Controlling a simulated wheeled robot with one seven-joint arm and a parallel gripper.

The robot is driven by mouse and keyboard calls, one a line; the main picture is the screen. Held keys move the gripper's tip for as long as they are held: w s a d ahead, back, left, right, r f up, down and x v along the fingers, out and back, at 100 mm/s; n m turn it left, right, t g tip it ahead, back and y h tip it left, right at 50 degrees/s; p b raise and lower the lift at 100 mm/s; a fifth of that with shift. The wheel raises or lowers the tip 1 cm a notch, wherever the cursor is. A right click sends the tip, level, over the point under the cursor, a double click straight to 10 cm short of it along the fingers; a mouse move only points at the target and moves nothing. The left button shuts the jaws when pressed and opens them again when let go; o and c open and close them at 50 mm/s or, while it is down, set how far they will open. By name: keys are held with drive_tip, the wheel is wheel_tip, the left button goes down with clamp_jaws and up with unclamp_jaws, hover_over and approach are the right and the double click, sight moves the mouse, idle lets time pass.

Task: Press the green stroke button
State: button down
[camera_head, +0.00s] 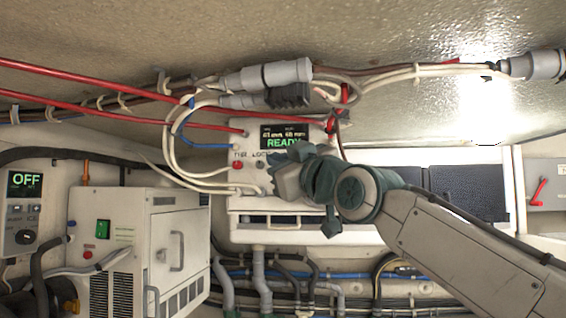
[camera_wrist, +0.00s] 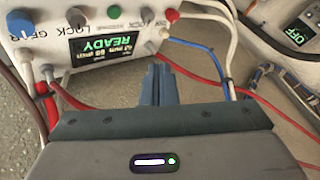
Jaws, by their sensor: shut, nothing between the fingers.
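The green button (camera_wrist: 113,11) is a small round button near the top edge of the wrist view, in a row on a white control panel (camera_wrist: 120,32). My gripper (camera_wrist: 157,72) is shut and empty in the wrist view. Its fingertips sit in front of the panel, below the READY display (camera_wrist: 93,45) and to its right, apart from the green button in the picture. In the head view the panel (camera_head: 248,130) is on the back wall, and my gripper (camera_head: 280,178) covers its lower right part. The green button is hidden there.
A blue button (camera_wrist: 19,19) and a red button (camera_wrist: 173,15) share the row, with grey knobs between. Red, white and blue cables (camera_head: 180,150) hang close to the panel. Pipes run below.

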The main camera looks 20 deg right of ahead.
drive_tip(key=w+d+p, duration=0.2)
drive_tip(key=w+p, duration=0.2)
drive_tip(key=w, duration=0.3)
drive_tip(key=shift+d+p, duration=0.4)
drive_tip(key=shift+w, duration=0.1)
idle(1.6)
drive_tip(key=shift+w+d+p, duration=0.2)
drive_tip(key=shift+w+p, duration=0.1)
